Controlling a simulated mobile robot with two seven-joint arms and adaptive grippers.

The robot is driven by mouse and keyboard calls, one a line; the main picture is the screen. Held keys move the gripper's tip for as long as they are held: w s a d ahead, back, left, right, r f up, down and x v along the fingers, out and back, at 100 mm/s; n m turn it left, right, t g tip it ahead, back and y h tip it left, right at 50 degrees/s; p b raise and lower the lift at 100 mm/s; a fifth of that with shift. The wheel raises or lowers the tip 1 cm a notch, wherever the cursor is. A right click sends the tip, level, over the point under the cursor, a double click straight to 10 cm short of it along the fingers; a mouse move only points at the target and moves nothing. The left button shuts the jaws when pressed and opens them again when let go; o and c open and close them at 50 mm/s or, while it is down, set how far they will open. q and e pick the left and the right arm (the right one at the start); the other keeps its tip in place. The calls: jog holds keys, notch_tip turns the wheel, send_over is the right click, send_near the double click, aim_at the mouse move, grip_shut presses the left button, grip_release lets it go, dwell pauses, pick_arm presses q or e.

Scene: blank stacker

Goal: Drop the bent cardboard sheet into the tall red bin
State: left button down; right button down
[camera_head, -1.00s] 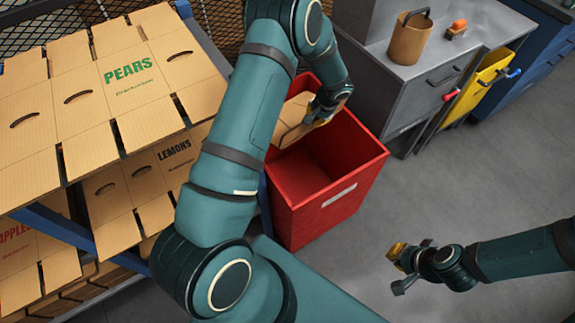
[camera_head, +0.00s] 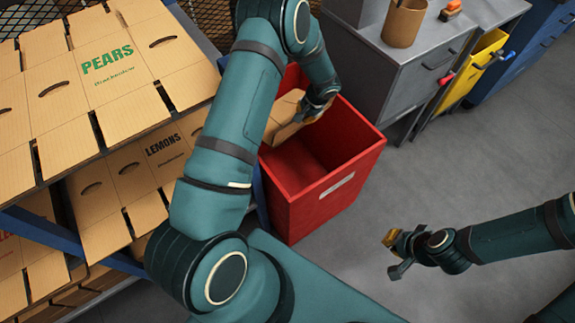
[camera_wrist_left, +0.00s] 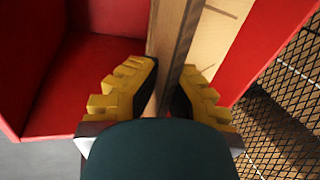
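The bent cardboard sheet (camera_head: 283,119) is tan and stands partly inside the mouth of the tall red bin (camera_head: 318,203), at its far left. My left gripper (camera_head: 314,112) is over the bin at the sheet's edge. In the left wrist view, the yellow fingers of the left gripper (camera_wrist_left: 160,93) are shut on both sides of the sheet (camera_wrist_left: 171,45), with the red bin walls (camera_wrist_left: 105,75) around it. The sheet's lower part is hidden in the head view. My right gripper (camera_head: 393,254) is open and empty over the floor, right of the bin.
A rack of cardboard boxes marked PEARS (camera_head: 115,62) and LEMONS (camera_head: 163,145) stands left of the bin. A grey cabinet (camera_head: 400,75) with a brown container (camera_head: 403,22) stands behind right. Wire mesh (camera_wrist_left: 285,95) is close beside the bin. The floor at right is clear.

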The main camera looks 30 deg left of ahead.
pick_arm(q)
jog(key=c, duration=1.1)
grip_release()
jog(key=shift+o, duration=0.2)
jog(key=v, duration=1.2)
jog(key=shift+d, duration=0.1)
